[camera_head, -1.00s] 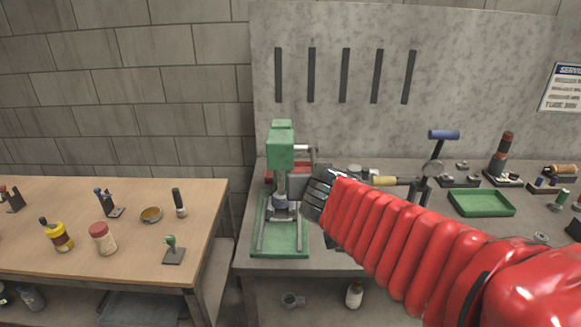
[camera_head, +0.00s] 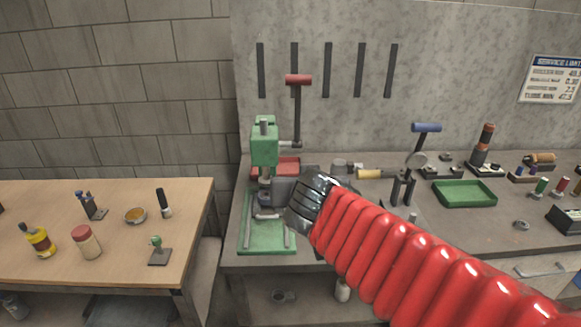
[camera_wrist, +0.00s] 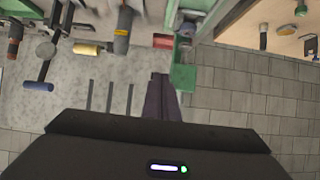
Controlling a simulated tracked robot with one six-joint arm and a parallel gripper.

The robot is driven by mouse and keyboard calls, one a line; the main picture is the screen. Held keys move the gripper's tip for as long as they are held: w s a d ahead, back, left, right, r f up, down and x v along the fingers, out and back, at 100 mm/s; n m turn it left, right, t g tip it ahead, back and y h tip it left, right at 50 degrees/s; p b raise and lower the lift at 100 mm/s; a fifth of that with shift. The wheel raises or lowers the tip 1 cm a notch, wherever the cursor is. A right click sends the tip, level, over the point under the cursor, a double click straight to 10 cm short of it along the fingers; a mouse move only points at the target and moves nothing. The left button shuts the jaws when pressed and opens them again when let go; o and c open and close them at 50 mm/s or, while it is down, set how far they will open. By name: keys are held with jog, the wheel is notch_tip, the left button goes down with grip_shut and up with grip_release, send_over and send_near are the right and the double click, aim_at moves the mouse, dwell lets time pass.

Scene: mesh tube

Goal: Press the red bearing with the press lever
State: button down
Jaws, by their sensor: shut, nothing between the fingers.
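The green press (camera_head: 264,142) stands on the grey bench in the head view, above its green base (camera_head: 266,240). Its lever (camera_head: 297,115) stands upright at the press's right side, with a red grip (camera_head: 298,80) on top. My gripper (camera_head: 290,188) is in front of the right side of the press, below the lever. In the wrist view, which is upside down, the dark fingers (camera_wrist: 160,85) are shut and empty beside the green press (camera_wrist: 183,75). I cannot make out the red bearing; my gripper and arm cover part of the press area.
A red tray (camera_head: 284,163) lies behind the press. To the right are a yellow-handled tool (camera_head: 370,174), a blue-handled lever tool (camera_head: 426,127) and a green tray (camera_head: 465,194). A wooden table (camera_head: 105,262) with bottles and small tools stands left, across a gap.

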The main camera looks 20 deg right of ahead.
jog(key=s+a+f, duration=0.1)
jog(key=s+f, duration=0.2)
jog(key=s, duration=0.1)
jog(key=shift+s+a+f, duration=0.2)
jog(key=shift+s+f, duration=0.15)
jog(key=shift+s, duration=0.05)
dwell(0.8)
jog(key=s+d+f+n+g, duration=0.25)
jog(key=s+f+g, duration=0.2)
jog(key=s, duration=0.25)
jog(key=s+a+f+g+y, duration=0.1)
jog(key=s+a+y, duration=0.2)
jog(key=s+a, duration=0.3)
jog(key=shift+s+n+g, duration=0.2)
jog(key=shift+n+g, duration=0.15)
jog(key=c, duration=2.5)
grip_release()
jog(key=shift+f, duration=0.1)
